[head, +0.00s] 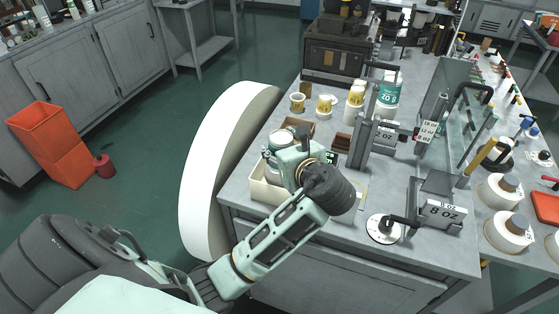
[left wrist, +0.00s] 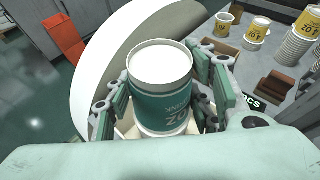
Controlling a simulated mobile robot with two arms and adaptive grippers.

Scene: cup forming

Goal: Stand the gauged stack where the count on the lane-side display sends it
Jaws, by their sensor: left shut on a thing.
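In the left wrist view, the fingers of the left gripper (left wrist: 157,98) are on both sides of the cup stack (left wrist: 161,75), which looks upright. A cream open-topped bin (head: 263,191) is beneath it at the table's left edge. I cannot tell whether the stack's base touches the bin. A small dark display (left wrist: 250,102) reads "PCS"; its count is hidden behind my gripper. My right gripper is out of view.
Yellow-labelled cups (head: 325,105) and another teal 20 OZ stack (head: 389,93) stand farther back. A brown block (head: 342,142), an upright grey fixture (head: 370,140) and an 8 OZ station (head: 443,210) stand to the right. A large white curved panel (head: 205,165) borders the table's left side.

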